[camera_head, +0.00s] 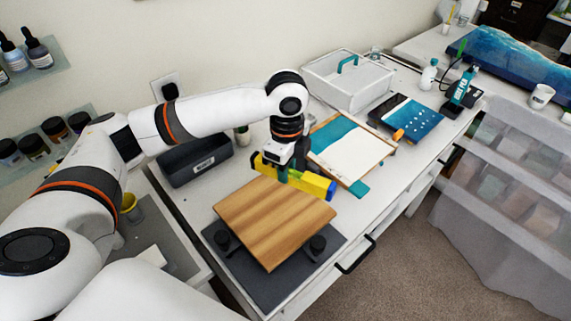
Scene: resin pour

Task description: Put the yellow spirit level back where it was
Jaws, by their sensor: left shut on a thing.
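The yellow spirit level (315,186) shows in the head view behind the wooden board, lying across from left to right. My left gripper (283,174) is shut on it from above, near its left part. The gripper's fingers partly hide the level's middle. I cannot tell whether the level touches the table or is held slightly above it. The wooden board (275,220) rests on black supports over a dark mat (262,285), just in front of the level. My right gripper is not in view.
A dark grey bin (196,170) stands left of the gripper. A framed teal-and-white panel (350,150) lies close on the right. A white caddy (348,82) with a teal handle stands behind. The table's front edge has a black drawer handle (356,256).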

